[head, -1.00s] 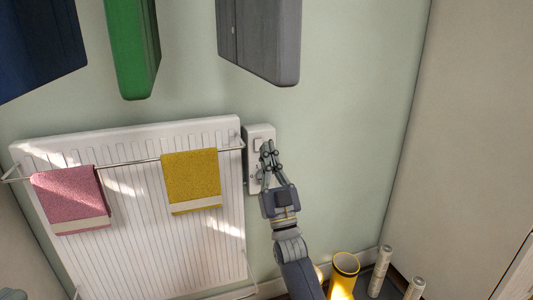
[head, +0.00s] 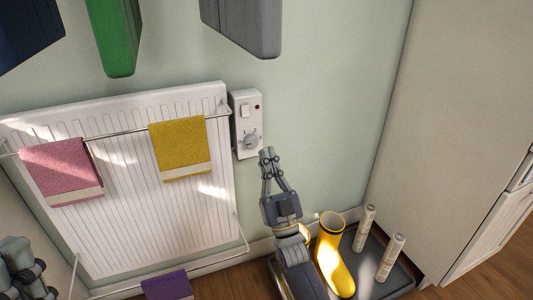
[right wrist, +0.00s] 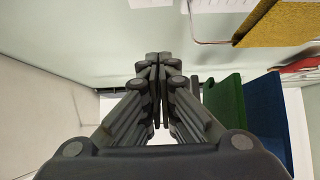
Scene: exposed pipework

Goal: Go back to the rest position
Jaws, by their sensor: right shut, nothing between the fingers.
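My right gripper (head: 267,158) is shut and empty, pointing up in the head view. Its tips are just below the white control box (head: 246,124) on the wall, in front of the pale green wall. The box has a switch, a small red light and a round dial (head: 250,141). In the right wrist view the right gripper's fingers (right wrist: 158,65) are together with nothing between them. Part of my left gripper (head: 22,268) shows at the lower left edge of the head view; its fingertips are not clear.
A white radiator (head: 120,225) carries a rail with a pink towel (head: 62,168) and a yellow towel (head: 181,148). A purple towel (head: 167,287) hangs lower. Open wall lies right of the box.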

